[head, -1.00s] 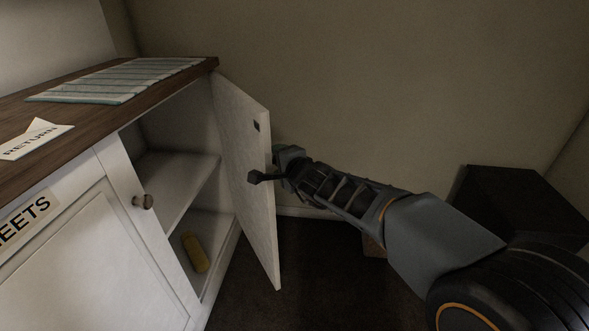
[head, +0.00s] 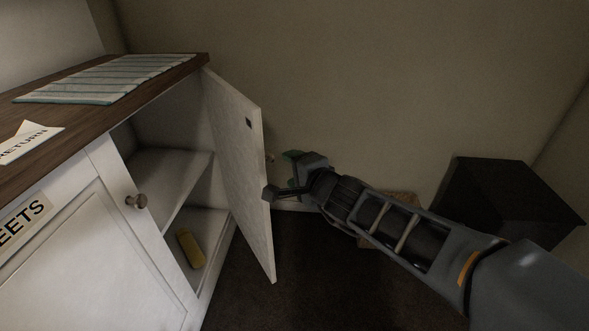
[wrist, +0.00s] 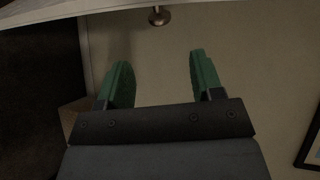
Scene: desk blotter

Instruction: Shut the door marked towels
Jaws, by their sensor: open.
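The right cabinet door (head: 236,160) stands wide open, with its plain inner face toward the head camera. Its outer face and any towels label are hidden. Its round knob (head: 270,157) barely shows past the door's free edge, and the knob also shows at the top of the wrist view (wrist: 159,17). My gripper (head: 279,174) is open and empty on the outer side of the door, close to the free edge. One fingertip overlaps that edge in the head view; I cannot tell whether it touches. In the wrist view the green fingers (wrist: 158,66) are spread below the knob.
The left door (head: 80,265), marked "EETS" in the visible part, is shut. A yellow object (head: 190,248) lies inside the open cabinet. A striped cloth (head: 105,80) and a "RETURN" card (head: 30,141) lie on top. A dark box (head: 505,200) stands by the wall at right.

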